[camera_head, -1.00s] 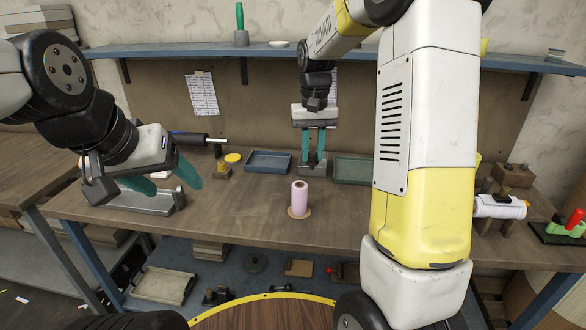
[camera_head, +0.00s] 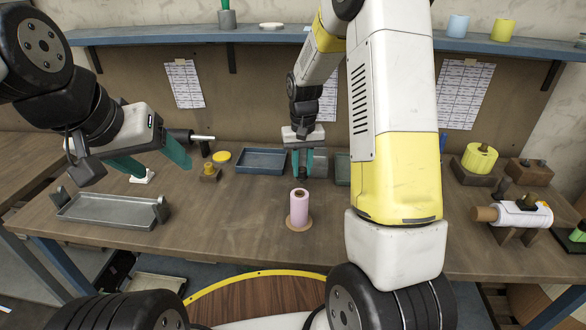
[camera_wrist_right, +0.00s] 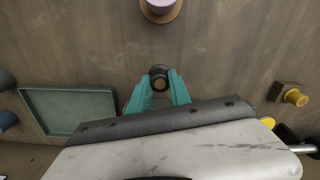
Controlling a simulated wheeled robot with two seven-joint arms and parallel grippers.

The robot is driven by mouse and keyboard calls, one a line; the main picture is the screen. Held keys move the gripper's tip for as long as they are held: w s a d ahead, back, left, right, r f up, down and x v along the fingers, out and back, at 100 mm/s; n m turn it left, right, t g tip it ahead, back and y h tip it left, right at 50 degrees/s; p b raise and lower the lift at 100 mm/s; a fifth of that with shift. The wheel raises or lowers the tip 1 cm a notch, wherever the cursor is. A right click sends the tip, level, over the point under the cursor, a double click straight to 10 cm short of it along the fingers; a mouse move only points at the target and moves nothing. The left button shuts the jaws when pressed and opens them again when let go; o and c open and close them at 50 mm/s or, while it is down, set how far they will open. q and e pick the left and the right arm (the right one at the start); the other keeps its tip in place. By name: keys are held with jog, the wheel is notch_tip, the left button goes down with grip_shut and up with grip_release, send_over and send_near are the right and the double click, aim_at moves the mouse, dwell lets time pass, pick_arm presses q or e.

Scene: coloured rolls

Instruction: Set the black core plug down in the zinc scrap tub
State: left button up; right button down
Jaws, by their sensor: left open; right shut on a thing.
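The black core plug (camera_wrist_right: 160,73) is a short dark cylinder with a brownish centre, gripped between the teal fingertips of my right gripper (camera_wrist_right: 158,88) in the right wrist view. In the head view my right gripper (camera_head: 303,168) is over the back middle of the bench; the plug is small and dark there. I cannot tell its height above the bench. My left gripper (camera_head: 153,164) is open and empty above and behind the tub.
A pink roll (camera_head: 299,206) stands on a brown disc in front of my right gripper. A blue tray (camera_head: 261,173) lies to its left; a green tray (camera_wrist_right: 28,105) is partly hidden by my right arm.

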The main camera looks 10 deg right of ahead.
aim_at(302, 182)
jog(key=shift+f, duration=2.4)
jog(key=shift+f, duration=0.1)
jog(key=c, duration=1.2)
grip_release()
